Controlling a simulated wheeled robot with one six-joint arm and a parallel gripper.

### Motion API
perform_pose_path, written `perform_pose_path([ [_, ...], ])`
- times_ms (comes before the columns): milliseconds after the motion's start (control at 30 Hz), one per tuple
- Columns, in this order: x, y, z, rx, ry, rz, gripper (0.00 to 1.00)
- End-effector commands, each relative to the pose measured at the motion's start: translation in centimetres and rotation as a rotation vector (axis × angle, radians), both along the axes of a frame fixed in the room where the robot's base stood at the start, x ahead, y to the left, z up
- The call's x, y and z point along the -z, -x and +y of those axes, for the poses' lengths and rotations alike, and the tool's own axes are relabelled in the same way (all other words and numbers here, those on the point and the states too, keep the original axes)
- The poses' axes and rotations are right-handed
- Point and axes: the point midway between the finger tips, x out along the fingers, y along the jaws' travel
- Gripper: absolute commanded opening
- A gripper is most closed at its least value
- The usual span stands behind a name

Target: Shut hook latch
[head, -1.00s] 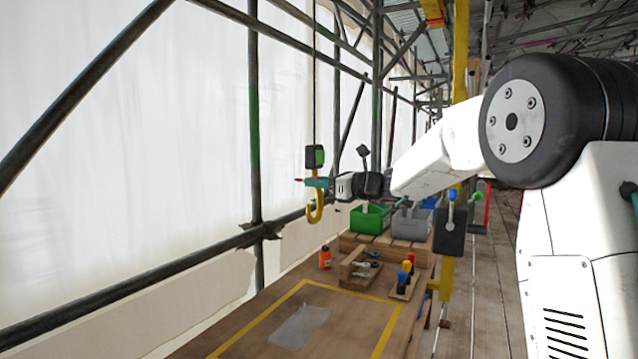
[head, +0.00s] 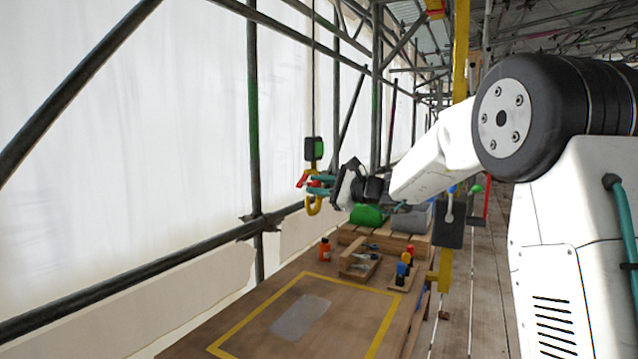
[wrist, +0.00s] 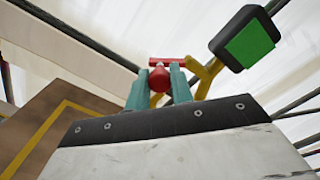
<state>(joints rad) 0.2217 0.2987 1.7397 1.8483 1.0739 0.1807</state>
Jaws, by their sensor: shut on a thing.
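A yellow hook (head: 314,208) hangs below a dark block with a green face (head: 314,149) on a thin line. A red latch (head: 302,179) sits at the hook's left side, angled upward. In the wrist view the latch (wrist: 168,61) shows as a red bar with a round red knob below it. My gripper (head: 320,185) has teal fingers, which are shut on the red knob, one on each side. The yellow hook (wrist: 205,74) is just right of the fingers there, partly hidden behind them. Whether the latch closes the hook's mouth cannot be told.
Below is a wooden bench with a yellow-outlined area (head: 235,333) and a translucent sheet (head: 301,318). Scaffold poles (head: 253,120) and white sheeting flank the left.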

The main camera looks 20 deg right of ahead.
Motion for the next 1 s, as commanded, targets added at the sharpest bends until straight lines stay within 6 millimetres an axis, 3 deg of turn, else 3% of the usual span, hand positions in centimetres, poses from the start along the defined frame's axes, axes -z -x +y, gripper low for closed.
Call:
perform_pose_path([
  [1000, 1.9, -2.1, -2.1, 0.0, 0.62, -0.619, 0.0],
])
